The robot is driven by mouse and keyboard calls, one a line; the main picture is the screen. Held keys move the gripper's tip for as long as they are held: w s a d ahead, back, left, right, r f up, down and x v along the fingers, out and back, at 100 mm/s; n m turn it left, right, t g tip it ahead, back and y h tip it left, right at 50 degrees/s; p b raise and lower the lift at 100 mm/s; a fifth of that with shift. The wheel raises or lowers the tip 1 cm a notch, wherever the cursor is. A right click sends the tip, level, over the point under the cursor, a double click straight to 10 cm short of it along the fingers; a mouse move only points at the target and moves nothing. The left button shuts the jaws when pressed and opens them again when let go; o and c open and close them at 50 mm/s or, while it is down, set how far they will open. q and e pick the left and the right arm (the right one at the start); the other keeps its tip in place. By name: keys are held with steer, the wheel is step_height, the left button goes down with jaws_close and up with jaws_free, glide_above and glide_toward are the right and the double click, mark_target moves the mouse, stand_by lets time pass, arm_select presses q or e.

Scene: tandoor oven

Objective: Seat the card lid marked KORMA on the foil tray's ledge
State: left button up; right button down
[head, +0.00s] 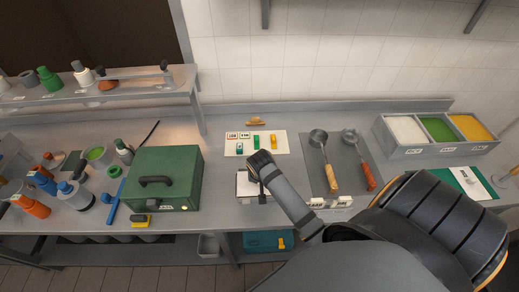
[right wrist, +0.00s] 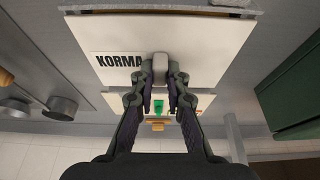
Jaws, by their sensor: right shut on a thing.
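The white card lid (right wrist: 110,35) marked KORMA fills the upper part of the right wrist view. A grey knob (right wrist: 160,62) stands up from its middle. My right gripper (right wrist: 160,78) is shut on this knob. In the head view the lid (head: 244,187) shows as a pale square at the counter's front, partly covered by my right gripper (head: 259,178). The foil tray cannot be made out clearly; the lid and gripper cover that spot. I cannot tell whether the lid touches a ledge. My left gripper is not in view.
A green box (head: 165,183) with a dark handle stands to the left. Behind the lid lies a pale board (head: 237,150) with small green and yellow items. Two ladles (head: 330,165) lie on a grey mat to the right. A grey container (head: 410,149) with several fillings stands at the back right.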

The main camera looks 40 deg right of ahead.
steer(key=shift+f+b, duration=0.5)
steer(key=shift+f, duration=0.65)
steer(key=c, duration=1.3)
jaws_free()
steer(key=shift+r, duration=0.15)
steer(key=shift+p+v, duration=0.6)
steer(key=shift+v, duration=3.35)
